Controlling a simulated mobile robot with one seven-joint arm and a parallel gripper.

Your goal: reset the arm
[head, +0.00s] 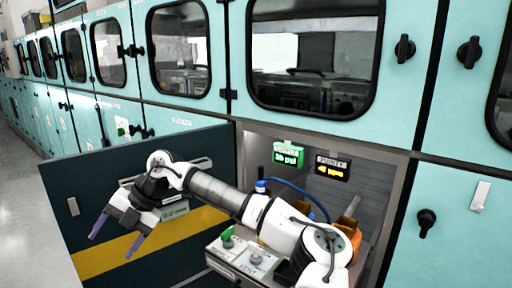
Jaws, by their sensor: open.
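My arm reaches left across the front of an open lower cabinet compartment (380,190). My gripper (112,243) hangs at the arm's far end, in front of the dark open door (85,200) with its yellow stripe. Its two purple-grey fingers are spread apart and point down and left, with nothing between them. I cannot tell how far the fingers are from the door. The arm hides part of the door and part of the compartment.
A green display (288,154) and a dark display with yellow text (332,167) hang inside the compartment. Below is a grey panel (222,252) with a green knob (227,238). Teal cabinets with windows line the wall. Floor (28,200) is clear at left.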

